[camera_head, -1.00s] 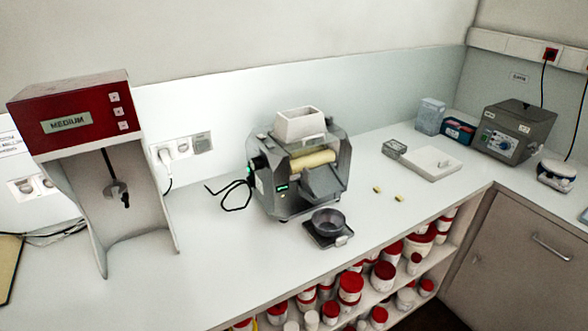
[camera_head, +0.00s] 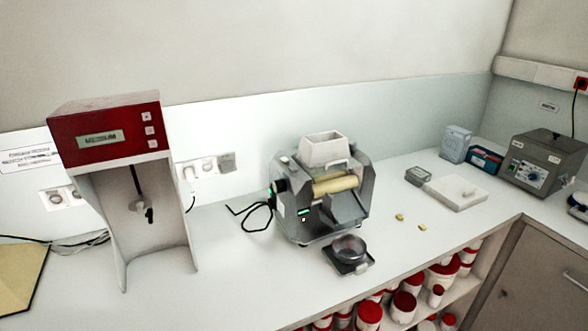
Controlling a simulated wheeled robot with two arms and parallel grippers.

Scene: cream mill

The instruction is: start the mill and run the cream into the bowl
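The mill (camera_head: 318,190) is a grey machine in the middle of the bench, with a white hopper (camera_head: 324,150) on top and a cream-coloured roller (camera_head: 336,184) across its front. Small green lights show on its left side. A sloping grey chute (camera_head: 344,208) comes off its front. The bowl (camera_head: 348,248) is dark and round and sits on a small dark scale (camera_head: 350,266) in front of the mill, below the chute. I cannot make out any cream in the bowl. Neither gripper is in view.
A red-topped mixer (camera_head: 110,130) stands at the left. A white slab (camera_head: 456,193), a small grey box (camera_head: 418,176) and two yellow bits (camera_head: 400,217) lie right of the mill. A grey device (camera_head: 542,160) stands in the corner. Red-lidded jars (camera_head: 405,306) fill the shelf below.

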